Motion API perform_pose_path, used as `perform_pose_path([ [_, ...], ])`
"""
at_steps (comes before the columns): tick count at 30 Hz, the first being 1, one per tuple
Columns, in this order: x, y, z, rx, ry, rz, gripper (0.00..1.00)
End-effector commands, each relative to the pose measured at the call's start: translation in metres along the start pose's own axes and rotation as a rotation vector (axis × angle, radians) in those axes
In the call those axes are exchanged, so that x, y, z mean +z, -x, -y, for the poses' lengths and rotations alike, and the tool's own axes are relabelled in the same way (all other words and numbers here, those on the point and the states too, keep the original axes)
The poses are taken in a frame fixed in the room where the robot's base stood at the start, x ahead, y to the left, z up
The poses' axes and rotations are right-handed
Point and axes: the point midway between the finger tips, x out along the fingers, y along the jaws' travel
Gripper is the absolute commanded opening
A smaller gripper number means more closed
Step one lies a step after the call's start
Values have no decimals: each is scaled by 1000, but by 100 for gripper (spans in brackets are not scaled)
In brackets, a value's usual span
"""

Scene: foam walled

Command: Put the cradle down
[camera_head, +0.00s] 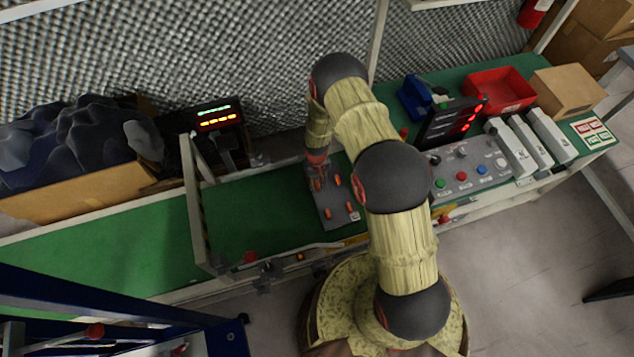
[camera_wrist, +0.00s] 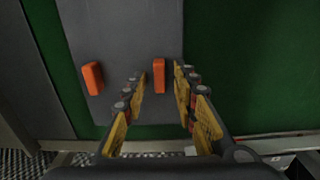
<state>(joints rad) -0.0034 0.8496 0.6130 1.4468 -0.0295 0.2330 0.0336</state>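The cradle appears to be the flat grey plate with several orange blocks on it (camera_head: 342,217), lying on the green bench top. The plate also shows in the wrist view (camera_wrist: 120,40), with two orange blocks in sight. My gripper (camera_head: 317,170) is over the plate's far end. In the wrist view, my gripper's fingers (camera_wrist: 160,78) are spread, one on each side of an orange block (camera_wrist: 159,75), with a visible gap on both sides. The other orange block (camera_wrist: 93,78) is left of the fingers. Any contact with the plate is hidden.
A grey frame (camera_head: 196,205) stands left of the plate. A lit display (camera_head: 215,117) is behind. Right of my arm are a button panel (camera_head: 468,170), a dark display, a red bin (camera_head: 499,90) and a cardboard box (camera_head: 567,91). Green bench surface left of the plate is clear.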

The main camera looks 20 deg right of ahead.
Motion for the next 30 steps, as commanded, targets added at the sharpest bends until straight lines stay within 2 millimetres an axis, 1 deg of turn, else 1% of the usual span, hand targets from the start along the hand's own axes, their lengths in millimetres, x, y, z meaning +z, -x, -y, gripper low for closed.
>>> perform_pose_path([
  [5, 0, 1, 0, 0, 0, 0, 28],
  [8, 0, 7, 0, 0, 0, -1, 28],
  [11, -1, 22, 0, 0, 0, -3, 28],
  [18, -1, 72, 0, 0, 0, -2, 28],
  [21, -1, 91, 0, 0, 0, -2, 28],
  [24, 0, 106, 0, 0, 0, 0, 28],
  [30, -1, 122, 0, 0, 0, -2, 28],
])
